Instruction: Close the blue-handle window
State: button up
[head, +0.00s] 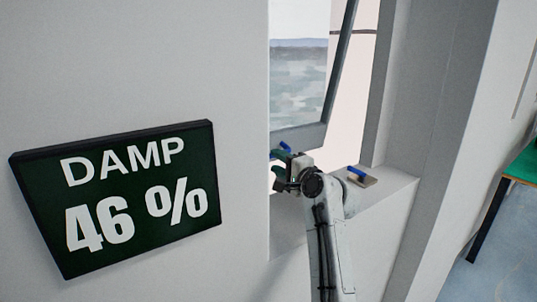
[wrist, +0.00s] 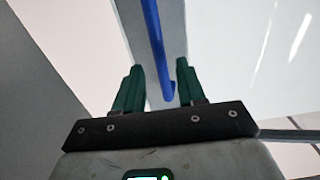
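The window (head: 302,138) is a grey-framed sash that stands tilted out of its opening, with a gap on its right side. Its blue handle (head: 281,149) shows at the lower left of the sash, partly hidden by my gripper (head: 281,166). In the wrist view the blue handle (wrist: 155,40) is a long bar running down the grey frame. Its lower end lies between the green fingers of my gripper (wrist: 157,72). The fingers are apart, with gaps visible on both sides of the bar.
A small tan block with a blue grip (head: 361,177) lies on the window sill (head: 385,190), right of my arm. A dark sign (head: 130,240) reading "DAMP 46 %" is on the wall at left. A green-topped table (head: 524,165) stands at the far right.

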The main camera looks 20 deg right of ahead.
aim_at(271, 157)
jog(key=shift+p+x, duration=0.3)
jog(key=shift+x, duration=2.25)
grip_shut()
